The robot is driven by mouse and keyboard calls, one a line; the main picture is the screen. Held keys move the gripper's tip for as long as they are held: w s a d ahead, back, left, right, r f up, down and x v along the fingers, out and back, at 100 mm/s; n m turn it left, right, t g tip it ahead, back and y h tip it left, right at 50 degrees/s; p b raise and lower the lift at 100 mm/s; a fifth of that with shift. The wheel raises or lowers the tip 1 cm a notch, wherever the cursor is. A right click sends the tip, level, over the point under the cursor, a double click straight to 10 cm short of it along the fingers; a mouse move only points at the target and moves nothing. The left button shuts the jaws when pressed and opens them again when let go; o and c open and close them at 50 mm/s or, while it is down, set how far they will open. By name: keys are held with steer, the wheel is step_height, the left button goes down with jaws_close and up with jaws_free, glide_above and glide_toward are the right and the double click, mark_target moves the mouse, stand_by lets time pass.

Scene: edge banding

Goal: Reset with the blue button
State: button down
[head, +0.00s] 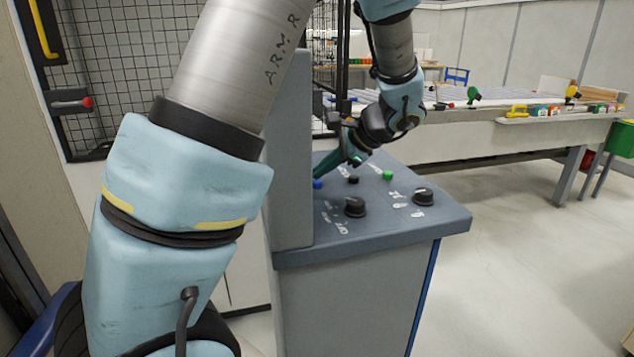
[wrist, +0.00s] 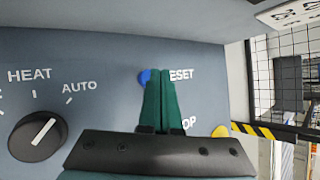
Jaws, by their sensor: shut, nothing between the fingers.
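The blue button (wrist: 144,76) sits on the grey control panel beside the "RESET" label in the wrist view. It is partly hidden by my gripper's fingertips. In the head view the blue button (head: 317,184) shows at the panel's left, near the upright grey housing. My gripper (wrist: 162,72) has its green fingers shut together with nothing between them, and the tips overlap the button's right edge in the picture. I cannot tell whether they touch it.
The panel (head: 290,250) also carries a black button (head: 353,180), a green button (head: 388,175) and two black knobs (head: 355,207) (head: 423,196). A yellow button (wrist: 221,131) shows at lower right in the wrist view. A mesh guard (head: 105,70) stands behind at left.

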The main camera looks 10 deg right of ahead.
mark_target(322, 185)
steer(key=shift+f, duration=0.45)
stand_by(0.3)
steer(key=shift+r, duration=0.15)
steer(key=shift+r+p, duration=0.55)
steer(key=shift+r, duration=0.25)
step_height(322, 185, up, 5)
steer(key=p, duration=0.4)
steer(key=shift+d, duration=0.1)
stand_by(0.6)
